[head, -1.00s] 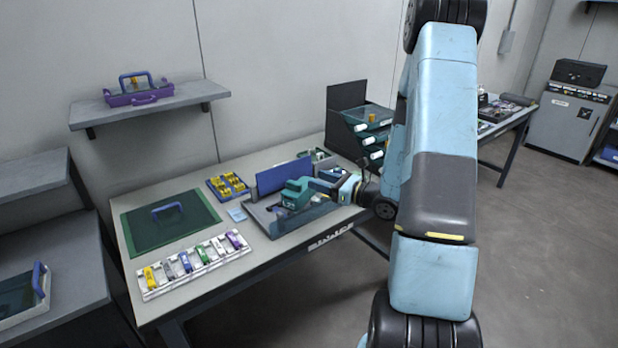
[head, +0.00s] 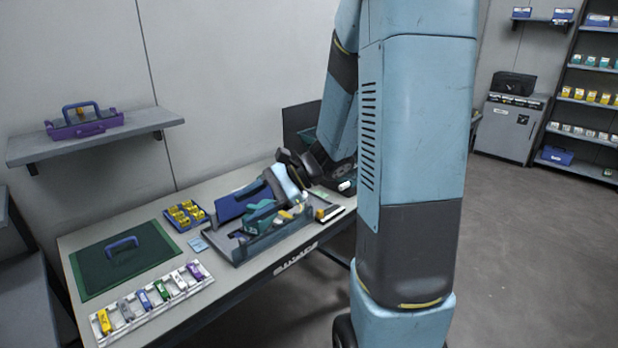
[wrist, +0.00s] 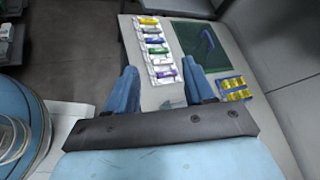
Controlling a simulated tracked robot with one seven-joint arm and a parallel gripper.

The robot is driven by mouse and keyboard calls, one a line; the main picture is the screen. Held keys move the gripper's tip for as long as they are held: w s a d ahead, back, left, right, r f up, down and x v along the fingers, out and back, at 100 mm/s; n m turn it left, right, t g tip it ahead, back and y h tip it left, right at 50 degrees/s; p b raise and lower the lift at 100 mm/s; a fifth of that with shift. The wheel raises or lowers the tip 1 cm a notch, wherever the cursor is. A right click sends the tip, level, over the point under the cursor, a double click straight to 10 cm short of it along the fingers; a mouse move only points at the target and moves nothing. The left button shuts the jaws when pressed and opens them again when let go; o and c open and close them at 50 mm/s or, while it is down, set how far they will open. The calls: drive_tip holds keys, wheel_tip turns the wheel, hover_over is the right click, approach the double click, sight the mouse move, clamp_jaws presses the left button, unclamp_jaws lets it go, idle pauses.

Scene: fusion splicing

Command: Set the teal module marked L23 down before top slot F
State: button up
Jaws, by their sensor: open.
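I cannot pick out the teal module marked L23; no L23 marking is legible. Small teal items stand on the far shelves (head: 590,59), too small to read. My gripper (wrist: 160,84) is open, with its two blue fingers wide apart and nothing between them. In the head view it hangs over the dark tray on the bench, which holds a teal device (head: 262,216), and partly hides it. Top slot F cannot be told in either view. A white rack (head: 150,318) of coloured modules lies at the bench front; no teal one is clear in it.
A green mat (head: 90,262) with a blue handle, a blue tray (head: 172,217) of yellow parts and a pale blue card (head: 198,245) lie on the bench. A purple case (head: 85,128) stands on the wall shelf. Open floor lies to the right, before a grey cabinet (head: 510,128).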

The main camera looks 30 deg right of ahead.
drive_tip(key=s+d+r+n+t+h, duration=0.1)
drive_tip(key=s+d+r+n+h, duration=0.2)
drive_tip(key=s+r+n+h, duration=0.3)
drive_tip(key=s+d+r+n+t+h, duration=0.2)
drive_tip(key=s+r+n+h, duration=0.4)
drive_tip(key=s, duration=0.3)
drive_tip(key=shift+d+n, duration=0.45)
drive_tip(key=shift+n, duration=0.25)
drive_tip(key=shift+d+r+t+h, duration=0.15)
drive_tip(key=shift+d+t+h, duration=0.05)
drive_tip(key=shift+t+h, duration=0.1)
drive_tip(key=shift+c, duration=1)
